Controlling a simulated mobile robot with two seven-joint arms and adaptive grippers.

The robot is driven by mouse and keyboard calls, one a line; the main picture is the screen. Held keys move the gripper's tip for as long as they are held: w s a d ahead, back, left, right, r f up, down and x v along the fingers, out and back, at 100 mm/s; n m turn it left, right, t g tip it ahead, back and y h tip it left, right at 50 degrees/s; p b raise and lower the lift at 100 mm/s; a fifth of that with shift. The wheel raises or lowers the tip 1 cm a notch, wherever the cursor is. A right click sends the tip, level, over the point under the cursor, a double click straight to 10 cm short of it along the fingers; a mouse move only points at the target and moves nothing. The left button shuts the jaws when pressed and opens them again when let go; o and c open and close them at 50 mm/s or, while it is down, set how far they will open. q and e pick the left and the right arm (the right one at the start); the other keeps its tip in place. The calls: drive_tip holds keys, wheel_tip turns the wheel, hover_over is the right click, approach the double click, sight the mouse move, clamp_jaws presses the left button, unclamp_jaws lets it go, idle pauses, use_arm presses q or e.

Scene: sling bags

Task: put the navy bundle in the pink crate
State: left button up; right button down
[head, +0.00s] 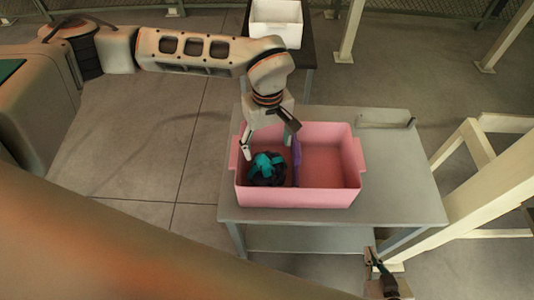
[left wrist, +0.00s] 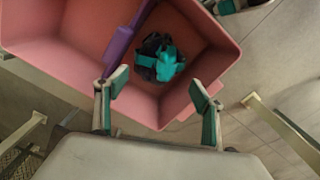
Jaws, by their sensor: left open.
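The pink crate (head: 300,198) stands on a grey table, and a purple divider (head: 297,158) splits it into two compartments. The navy bundle (head: 267,180), dark with teal bands, lies on the floor of the left compartment. It also shows in the left wrist view (left wrist: 158,58), near a corner of the crate. My left gripper (head: 270,138) is open and empty above that compartment. Its fingers (left wrist: 160,92) are apart and not touching the bundle. My right gripper (head: 382,272) is low at the bottom edge of the head view, away from the crate; its jaws are unclear.
The grey table (head: 400,185) has bare room to the right of the crate. A small grey tray (head: 385,119) sits at its back right. A white bin (head: 276,22) stands on a dark table behind. Pale beams (head: 490,170) stand close on the right.

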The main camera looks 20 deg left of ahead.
use_arm(q)
drive_tip(key=shift+r, duration=2.3)
drive_tip(key=shift+s, duration=0.1)
